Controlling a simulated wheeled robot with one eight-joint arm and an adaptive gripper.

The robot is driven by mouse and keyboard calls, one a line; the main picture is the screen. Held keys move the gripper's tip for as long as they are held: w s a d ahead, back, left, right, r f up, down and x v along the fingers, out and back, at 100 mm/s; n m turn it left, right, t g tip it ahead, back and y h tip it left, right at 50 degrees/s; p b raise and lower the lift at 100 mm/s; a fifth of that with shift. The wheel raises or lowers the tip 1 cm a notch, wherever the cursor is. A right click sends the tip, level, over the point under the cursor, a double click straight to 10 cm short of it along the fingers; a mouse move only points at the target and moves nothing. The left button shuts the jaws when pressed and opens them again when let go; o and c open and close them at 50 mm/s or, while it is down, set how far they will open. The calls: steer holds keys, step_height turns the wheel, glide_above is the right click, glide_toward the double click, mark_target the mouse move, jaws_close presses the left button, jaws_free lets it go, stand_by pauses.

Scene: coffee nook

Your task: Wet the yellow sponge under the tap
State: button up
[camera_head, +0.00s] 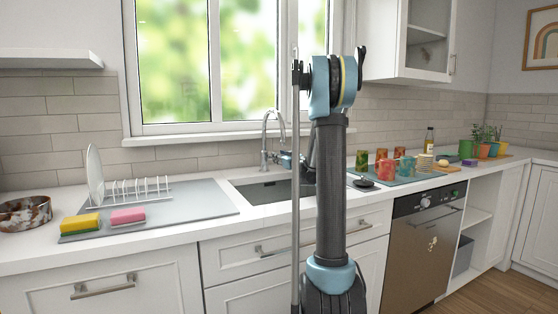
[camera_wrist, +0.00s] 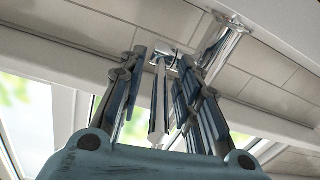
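The yellow sponge (camera_head: 81,224), with a green underside, lies at the front left of the counter, on a grey mat beside a pink sponge (camera_head: 128,216). The chrome tap (camera_head: 265,145) stands behind the sink (camera_head: 268,192), and no water shows. My gripper (camera_head: 288,160) is at the tap's right side, far from the yellow sponge. In the wrist view my gripper (camera_wrist: 160,100) is open, with a slim chrome lever (camera_wrist: 158,105) between its fingers and the tap body (camera_wrist: 222,48) behind. Contact with the lever cannot be told. My arm hides part of the sink.
A white dish rack (camera_head: 140,188) with one plate (camera_head: 95,176) stands left of the sink. A patterned bowl (camera_head: 25,214) is at the far left. The window (camera_head: 220,65) is behind the tap.

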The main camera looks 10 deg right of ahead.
steer(key=shift+w+a, duration=0.2)
steer(key=shift+w, duration=0.3)
jaws_close()
